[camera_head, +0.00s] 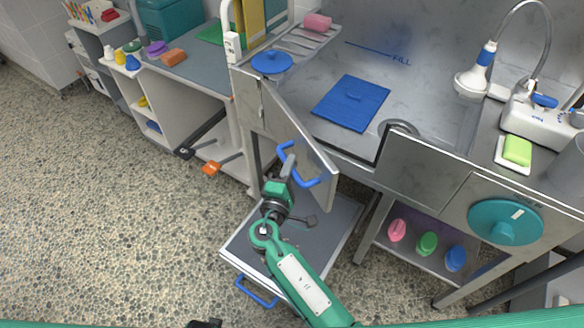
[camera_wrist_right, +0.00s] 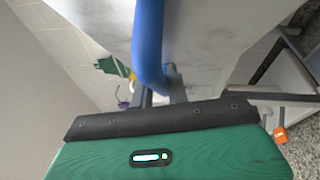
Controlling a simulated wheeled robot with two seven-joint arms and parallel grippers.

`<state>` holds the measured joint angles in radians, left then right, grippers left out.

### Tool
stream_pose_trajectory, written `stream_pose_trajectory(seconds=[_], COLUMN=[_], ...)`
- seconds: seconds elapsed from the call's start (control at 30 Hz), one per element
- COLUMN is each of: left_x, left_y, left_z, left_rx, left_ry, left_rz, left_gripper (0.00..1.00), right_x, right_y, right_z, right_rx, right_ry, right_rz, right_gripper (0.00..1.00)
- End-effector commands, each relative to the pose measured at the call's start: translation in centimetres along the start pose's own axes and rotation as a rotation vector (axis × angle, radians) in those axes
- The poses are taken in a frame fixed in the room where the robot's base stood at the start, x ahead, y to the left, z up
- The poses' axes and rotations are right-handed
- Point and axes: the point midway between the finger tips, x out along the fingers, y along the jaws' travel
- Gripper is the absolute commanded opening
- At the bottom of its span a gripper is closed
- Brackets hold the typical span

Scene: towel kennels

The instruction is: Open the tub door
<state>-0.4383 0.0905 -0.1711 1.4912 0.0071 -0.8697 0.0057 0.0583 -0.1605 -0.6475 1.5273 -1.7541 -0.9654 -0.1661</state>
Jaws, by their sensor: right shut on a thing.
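The tub door (camera_head: 303,146) is a grey metal panel on the front of the steel tub (camera_head: 440,165). It stands swung outward at an angle, leaving a gap in the tub front. Its blue handle (camera_head: 306,181) is on the outer face. My right gripper (camera_head: 288,168) is shut on this handle. In the right wrist view the blue handle (camera_wrist_right: 149,45) runs up from between the fingers, with the door's grey face (camera_wrist_right: 215,35) behind it. My left gripper is not clearly in view.
A pull-out step (camera_head: 335,215) with a blue handle (camera_head: 257,291) lies below the door. A blue mat (camera_head: 351,103) lies in the tub. A shelf unit (camera_head: 190,85) stands at left, with an orange-ended tool (camera_head: 222,164) sticking out. Open speckled floor (camera_head: 100,200) lies left.

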Motion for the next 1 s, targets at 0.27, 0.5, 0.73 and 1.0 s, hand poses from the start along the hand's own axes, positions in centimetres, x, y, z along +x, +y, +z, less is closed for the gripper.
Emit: stream_pose_trajectory(seconds=[0.27, 0.5, 0.73, 1.0], left_x=[0.0, 0.0, 0.1, -1.9], left_y=[0.0, 0.0, 0.0, 0.2], left_z=[0.0, 0.0, 0.1, -1.4], left_rx=[0.0, 0.001, 0.001, -0.005], left_ry=[0.0, 0.001, -0.002, 0.005], left_rz=[0.0, 0.0, 0.0, 0.004], left_gripper=[0.45, 0.45, 0.45, 0.45], right_x=[-0.1, -0.1, -0.4, -5.0], right_y=[-0.2, -0.1, -0.1, -0.4], right_z=[-0.1, -0.1, 0.0, -0.1], right_rx=[0.0, 0.0, 0.0, 0.001], right_ry=[0.004, 0.002, 0.002, 0.003], right_rz=[-0.004, -0.002, -0.002, -0.004], right_gripper=[0.0, 0.38, 0.38, 0.38])
